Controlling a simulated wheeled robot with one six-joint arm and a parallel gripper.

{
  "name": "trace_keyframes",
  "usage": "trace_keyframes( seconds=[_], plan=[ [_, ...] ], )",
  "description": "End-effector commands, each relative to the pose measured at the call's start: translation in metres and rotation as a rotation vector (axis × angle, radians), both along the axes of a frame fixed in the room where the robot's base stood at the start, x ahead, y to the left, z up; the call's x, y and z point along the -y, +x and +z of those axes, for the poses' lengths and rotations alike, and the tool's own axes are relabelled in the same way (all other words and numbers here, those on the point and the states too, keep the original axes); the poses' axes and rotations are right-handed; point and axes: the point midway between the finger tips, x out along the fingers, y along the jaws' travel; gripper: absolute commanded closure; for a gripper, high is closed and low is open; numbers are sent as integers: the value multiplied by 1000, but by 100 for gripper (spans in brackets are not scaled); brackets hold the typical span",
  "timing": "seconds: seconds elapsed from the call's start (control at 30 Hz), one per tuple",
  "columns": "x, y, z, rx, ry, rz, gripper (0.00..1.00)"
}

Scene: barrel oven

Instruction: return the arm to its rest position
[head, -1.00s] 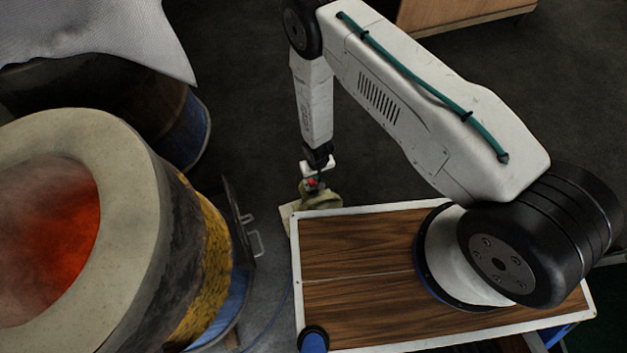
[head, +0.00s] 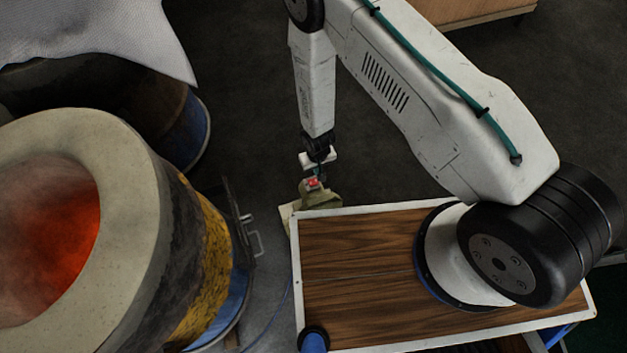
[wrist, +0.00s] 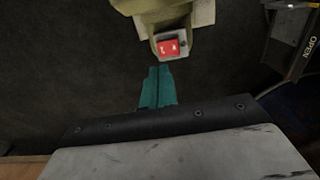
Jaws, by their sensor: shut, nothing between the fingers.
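My arm (head: 430,110) reaches up from the wooden-topped base and bends down at the elbow near the top of the head view. My gripper (head: 318,171) hangs at the end of the forearm, just beyond the far left corner of that top. In the wrist view, its teal fingers (wrist: 158,72) are together with nothing between them. The red block also shows in the head view (head: 312,183), just below the fingertips. A gap shows between fingers and block in the wrist view.
The barrel oven (head: 120,150) glows red inside at the left, with a metal handle (head: 250,237) on its right. A dark plate marked OPEN (wrist: 300,45) shows in the wrist view. A rusty-blue barrel (head: 185,130) stands behind.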

Motion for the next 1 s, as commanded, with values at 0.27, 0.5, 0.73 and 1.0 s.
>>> trace_keyframes(
  seconds=[0.27,0.5,0.73,1.0],
  plan=[
    [0,0,0,0,0,0,100],
    [11,-21,1,-87,-46,25,100],
    [36,-58,57,-292,-144,61,100],
    [48,-44,171,-382,-168,54,100]
  ],
)
